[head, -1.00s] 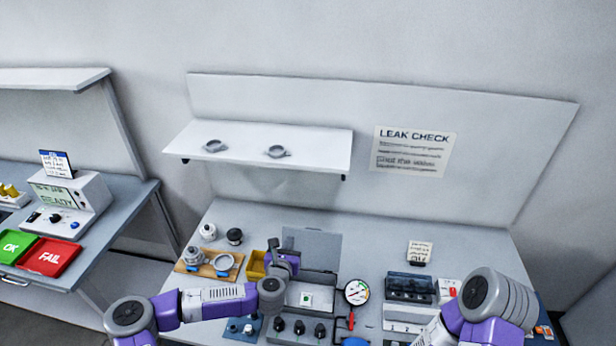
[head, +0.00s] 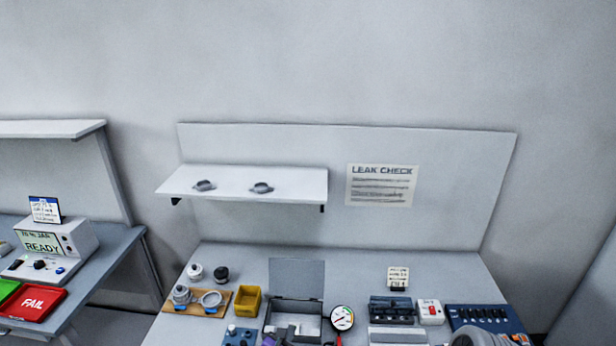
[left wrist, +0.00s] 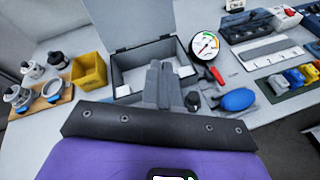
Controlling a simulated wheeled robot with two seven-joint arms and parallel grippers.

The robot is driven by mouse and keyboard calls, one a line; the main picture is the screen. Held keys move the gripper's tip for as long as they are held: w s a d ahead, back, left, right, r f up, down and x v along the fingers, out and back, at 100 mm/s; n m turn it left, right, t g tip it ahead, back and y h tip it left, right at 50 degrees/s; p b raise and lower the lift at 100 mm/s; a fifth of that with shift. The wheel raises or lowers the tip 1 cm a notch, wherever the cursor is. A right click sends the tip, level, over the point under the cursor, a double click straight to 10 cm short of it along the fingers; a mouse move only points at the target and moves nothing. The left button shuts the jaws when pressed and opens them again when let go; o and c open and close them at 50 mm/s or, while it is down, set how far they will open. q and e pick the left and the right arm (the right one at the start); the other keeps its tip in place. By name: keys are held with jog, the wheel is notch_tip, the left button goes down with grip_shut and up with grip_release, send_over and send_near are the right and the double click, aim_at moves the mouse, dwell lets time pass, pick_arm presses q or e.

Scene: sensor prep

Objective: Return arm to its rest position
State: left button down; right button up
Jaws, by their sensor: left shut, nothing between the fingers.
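My left gripper (left wrist: 160,88) shows in the left wrist view with its grey fingers together and nothing between them. It is in front of an open grey case (left wrist: 128,62) with a raised lid and hides part of the case's inside. In the head view only a little of my left gripper and its purple wrist shows at the bottom edge, in front of the same case (head: 296,280). Part of my right arm shows at the bottom right of the head view; its gripper is not visible.
A yellow bin (head: 247,300) and a wooden board (head: 221,311) with sensor parts stand left of the case. A round gauge (head: 342,318), a dark rack (head: 391,310) and a blue panel (head: 486,318) stand to its right. A shelf (head: 245,184) hangs above.

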pick_arm(q)
jog(key=s+d+f+m+g+h+b, duration=0.1)
jog(key=s+d+f+m+g+b, duration=0.15)
jog(key=s+f+m, duration=0.6)
jog(key=s+d+f+m+g+h+b, duration=0.2)
jog(key=s+f+m+g+b, duration=0.15)
jog(key=s+f+m, duration=0.45)
jog(key=s+a+f+m+g+y+b, duration=0.1)
jog(key=s+a+f+m+g, duration=0.2)
jog(key=s, duration=0.4)
jog(key=s+a+f+m+g+y+b, duration=0.1)
jog(key=s+a+f+m+g+b, duration=0.1)
jog(key=s+a+f+m, duration=0.4)
jog(key=shift+s+f+m+g+y, duration=0.25)
jog(key=shift+s+m+g+y, duration=0.1)
jog(key=shift+s+g, duration=0.4)
